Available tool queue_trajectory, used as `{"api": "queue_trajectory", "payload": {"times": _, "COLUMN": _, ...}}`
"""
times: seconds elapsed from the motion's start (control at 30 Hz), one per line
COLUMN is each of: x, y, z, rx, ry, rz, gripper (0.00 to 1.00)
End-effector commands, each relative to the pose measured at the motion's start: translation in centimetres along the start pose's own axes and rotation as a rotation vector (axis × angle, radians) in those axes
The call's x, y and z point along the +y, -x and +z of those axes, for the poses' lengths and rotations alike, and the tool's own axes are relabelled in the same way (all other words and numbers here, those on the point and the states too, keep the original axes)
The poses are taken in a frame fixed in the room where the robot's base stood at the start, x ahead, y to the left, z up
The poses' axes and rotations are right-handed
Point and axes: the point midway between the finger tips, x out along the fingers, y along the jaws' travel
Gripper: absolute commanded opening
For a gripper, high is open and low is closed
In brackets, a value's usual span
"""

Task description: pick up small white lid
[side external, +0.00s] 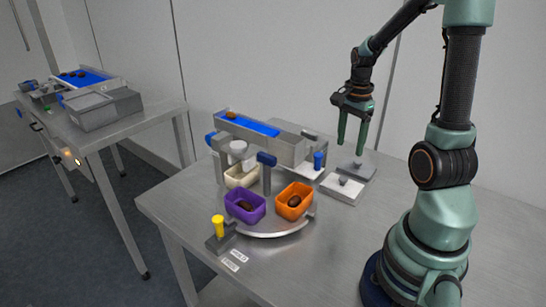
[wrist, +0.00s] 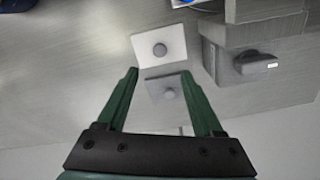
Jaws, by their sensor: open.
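The small white lid (side external: 345,192) is a flat white square with a round grey knob, lying on the steel table to the right of the grading machine. It also shows in the wrist view (wrist: 172,40), just beyond my fingertips. A similar grey lid (side external: 366,172) with a knob lies right behind it; in the wrist view the grey lid (wrist: 155,86) appears between my fingers. My gripper (side external: 351,149) is open and empty, with green fingers pointing down above the lids. It also shows in the wrist view (wrist: 158,74). Nothing hides the white lid.
The machine with a blue belt (side external: 250,125) stands left of the lids. A purple bin (side external: 245,214) and an orange bin (side external: 296,211), each with dark contents, stand in front of it. A blue-topped post (side external: 318,160) stands close to the lids. Table right of the lids is clear.

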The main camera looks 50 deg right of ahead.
Motion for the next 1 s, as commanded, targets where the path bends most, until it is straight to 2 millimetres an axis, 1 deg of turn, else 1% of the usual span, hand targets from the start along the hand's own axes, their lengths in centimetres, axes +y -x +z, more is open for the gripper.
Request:
{"api": "queue_trajectory", "payload": {"times": 0.03, "x": 0.1, "y": -0.9, "z": 0.1, "rx": -0.003, "ry": 0.001, "rz": 0.006, "gripper": 0.68}}
{"api": "queue_trajectory", "payload": {"times": 0.1, "x": 0.1, "y": -2.2, "z": 0.1, "rx": -0.003, "ry": 0.003, "rz": 0.006, "gripper": 0.68}}
{"api": "queue_trajectory", "payload": {"times": 0.2, "x": 0.1, "y": -3.8, "z": 0.1, "rx": -0.003, "ry": 0.004, "rz": 0.006, "gripper": 0.68}}
{"api": "queue_trajectory", "payload": {"times": 0.3, "x": 0.1, "y": -5.0, "z": 0.1, "rx": -0.002, "ry": 0.005, "rz": 0.004, "gripper": 0.68}}
{"api": "queue_trajectory", "payload": {"times": 0.53, "x": 0.1, "y": -6.4, "z": 0.1, "rx": -0.001, "ry": 0.006, "rz": 0.002, "gripper": 0.68}}
{"api": "queue_trajectory", "payload": {"times": 0.7, "x": 0.2, "y": -8.8, "z": 0.1, "rx": -0.002, "ry": 0.006, "rz": 0.005, "gripper": 0.68}}
{"api": "queue_trajectory", "payload": {"times": 0.8, "x": 0.1, "y": -9.9, "z": 0.1, "rx": -0.001, "ry": 0.006, "rz": 0.003, "gripper": 0.68}}
{"api": "queue_trajectory", "payload": {"times": 0.9, "x": 0.1, "y": -10.6, "z": 0.0, "rx": -0.001, "ry": 0.006, "rz": 0.001, "gripper": 0.68}}
{"api": "queue_trajectory", "payload": {"times": 1.0, "x": 0.1, "y": -10.8, "z": 0.0, "rx": 0.0, "ry": 0.006, "rz": -0.001, "gripper": 0.68}}
